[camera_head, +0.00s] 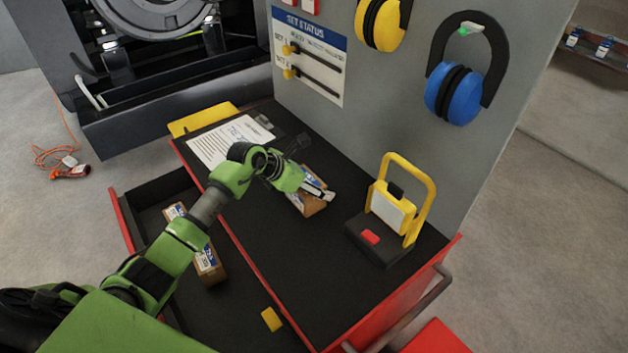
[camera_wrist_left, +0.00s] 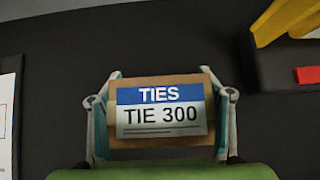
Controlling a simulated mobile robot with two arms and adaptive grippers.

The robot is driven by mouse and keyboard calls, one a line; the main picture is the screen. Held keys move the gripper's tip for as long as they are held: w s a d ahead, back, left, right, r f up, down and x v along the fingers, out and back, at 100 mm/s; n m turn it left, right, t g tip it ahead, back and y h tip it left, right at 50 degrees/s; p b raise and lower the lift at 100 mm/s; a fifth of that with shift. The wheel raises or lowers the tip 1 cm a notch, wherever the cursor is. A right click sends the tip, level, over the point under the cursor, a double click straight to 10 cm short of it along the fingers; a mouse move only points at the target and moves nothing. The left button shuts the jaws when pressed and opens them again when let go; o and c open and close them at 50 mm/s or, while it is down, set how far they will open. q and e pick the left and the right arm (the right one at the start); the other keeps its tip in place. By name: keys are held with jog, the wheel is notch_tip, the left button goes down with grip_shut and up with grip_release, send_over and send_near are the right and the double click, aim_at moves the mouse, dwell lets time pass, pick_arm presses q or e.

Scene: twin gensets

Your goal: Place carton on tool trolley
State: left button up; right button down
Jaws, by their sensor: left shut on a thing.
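A small brown carton (camera_head: 309,199) with a blue and white label is at the black top of the red tool trolley (camera_head: 262,233). In the left wrist view the carton (camera_wrist_left: 159,117) shows its label, "TIES TIE 300". My left gripper (camera_head: 318,190) is shut on the carton, with one finger at each short side in the wrist view. The carton is at or just above the trolley top; I cannot tell if it touches. My right gripper is not in view.
A yellow-framed work lamp (camera_head: 396,212) stands right of the carton. A paper on a clipboard (camera_head: 229,141) lies at the far left. An open drawer holds another carton (camera_head: 212,262) and a yellow item (camera_head: 271,319). Ear defenders (camera_head: 453,92) hang on the grey panel behind.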

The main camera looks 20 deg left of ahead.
pick_arm(q)
jog(key=o, duration=1.7)
jog(key=shift+f, duration=0.15)
jog(key=shift+c, duration=0.2)
jog(key=shift+s+a+r, duration=0.1)
jog(key=shift+r, duration=0.2)
jog(key=b+v, duration=0.2)
jog(key=v, duration=0.9)
jog(key=shift+s+r, duration=0.2)
jog(key=shift+r, duration=0.05)
